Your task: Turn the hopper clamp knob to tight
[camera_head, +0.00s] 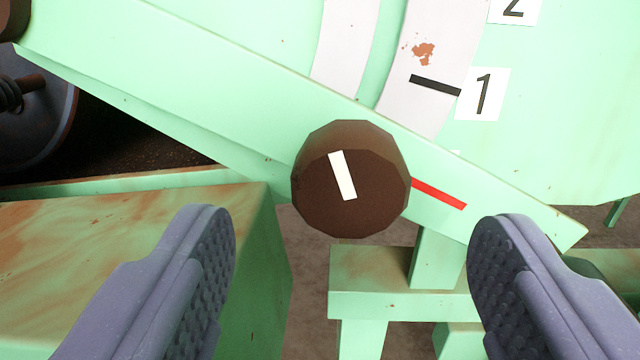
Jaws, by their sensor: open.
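A brown, many-sided knob (325,215) sits on a slanted green bar (240,105), in the middle of the head camera view. A white mark (342,175) on its face runs nearly upright, its top leaning left. A red line (439,193) on the bar lies just right of the knob and slopes down to the right; the white mark does not line up with it. My gripper (352,225) is open and empty. One finger shows at lower left and one at lower right, with the knob ahead between and a little above their tips. Neither finger appears to touch it.
A pale curved scale (400,85) with a black tick and number plates 1 (484,94) and 2 (513,8) is above right. A rusty green block (130,240) stands behind the left finger. A dark wheel (35,110) is at far left. Green supports (385,283) stand below the knob.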

